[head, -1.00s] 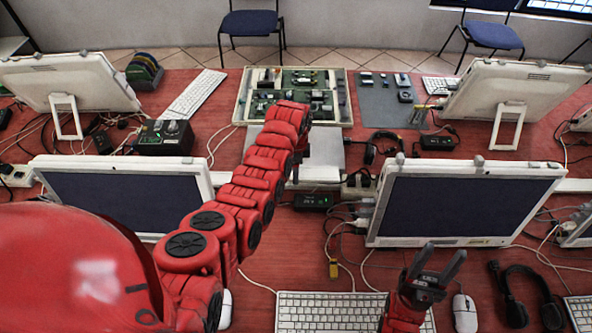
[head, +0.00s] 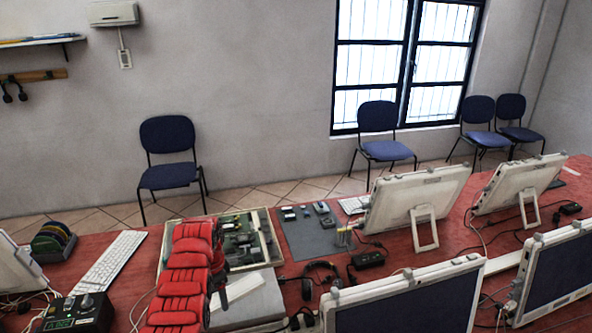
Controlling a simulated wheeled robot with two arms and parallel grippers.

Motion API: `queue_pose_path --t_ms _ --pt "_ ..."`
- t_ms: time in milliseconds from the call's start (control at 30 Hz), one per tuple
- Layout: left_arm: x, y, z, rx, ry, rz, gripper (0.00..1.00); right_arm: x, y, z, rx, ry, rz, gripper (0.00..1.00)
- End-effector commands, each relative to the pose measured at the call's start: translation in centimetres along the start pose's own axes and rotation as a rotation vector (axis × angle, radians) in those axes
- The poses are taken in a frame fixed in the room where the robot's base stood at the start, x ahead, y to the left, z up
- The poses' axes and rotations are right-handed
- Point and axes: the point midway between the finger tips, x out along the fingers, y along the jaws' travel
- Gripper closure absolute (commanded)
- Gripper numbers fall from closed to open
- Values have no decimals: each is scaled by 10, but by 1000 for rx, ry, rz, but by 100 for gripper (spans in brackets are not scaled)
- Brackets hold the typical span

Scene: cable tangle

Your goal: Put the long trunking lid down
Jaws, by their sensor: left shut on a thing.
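My red left arm comes up from the bottom of the head view, and its gripper (head: 216,281) is beside a grey-white flat box. The left gripper is shut on a thin white strip that looks like the long trunking lid (head: 240,288). The strip lies slanted just right of the fingers, over the box top. My arm hides its left part, and I cannot tell whether it touches the box. My right gripper is out of view.
Behind the gripper is an open tray of circuit boards (head: 270,243). A grey mat (head: 312,238) with small parts lies right of it. Headphones (head: 318,280), a black adapter (head: 368,259) and monitors (head: 410,303) stand to the right. A keyboard (head: 112,262) is left.

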Motion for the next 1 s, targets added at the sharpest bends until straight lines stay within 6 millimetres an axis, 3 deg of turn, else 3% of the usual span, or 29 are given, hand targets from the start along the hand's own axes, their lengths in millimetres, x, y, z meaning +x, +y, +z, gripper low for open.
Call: queue_pose_path --t_ms 33,267,333,500,700,1000 --pt "-17 -3 -5 -58 3 -2 91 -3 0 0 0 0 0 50" --pt "-71 -5 -11 -313 3 2 91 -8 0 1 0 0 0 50" --pt "-98 2 -19 -449 7 0 91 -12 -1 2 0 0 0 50" --pt "-133 23 -24 -683 2 3 91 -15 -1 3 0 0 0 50" --pt "-150 45 -29 -844 -3 1 91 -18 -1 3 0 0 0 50" --pt "-155 52 -29 -898 -3 -1 91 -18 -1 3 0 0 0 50"
